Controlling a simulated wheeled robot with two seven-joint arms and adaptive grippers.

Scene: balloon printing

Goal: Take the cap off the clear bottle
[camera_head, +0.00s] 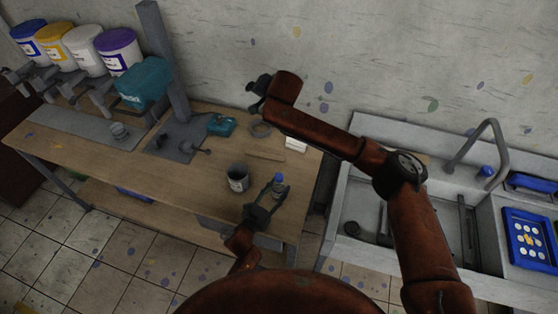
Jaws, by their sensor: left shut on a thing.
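The clear bottle (279,190) stands upright near the right front of the wooden workbench, with a blue cap (278,178) on top. My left gripper (268,200) is at the bottle's left side and is shut on its body, below the cap. The gripper hides part of the bottle. My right gripper (257,93) is raised in front of the wall, well above and behind the bottle. It is small and dark there, and its opening does not show clearly.
A grey cup (238,179) stands just left of the bottle. Farther back are a teal item (221,125), a ring-shaped coil (261,129) and a white block (296,144). Paint buckets (82,50) line the left, and a sink (358,205) is at right.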

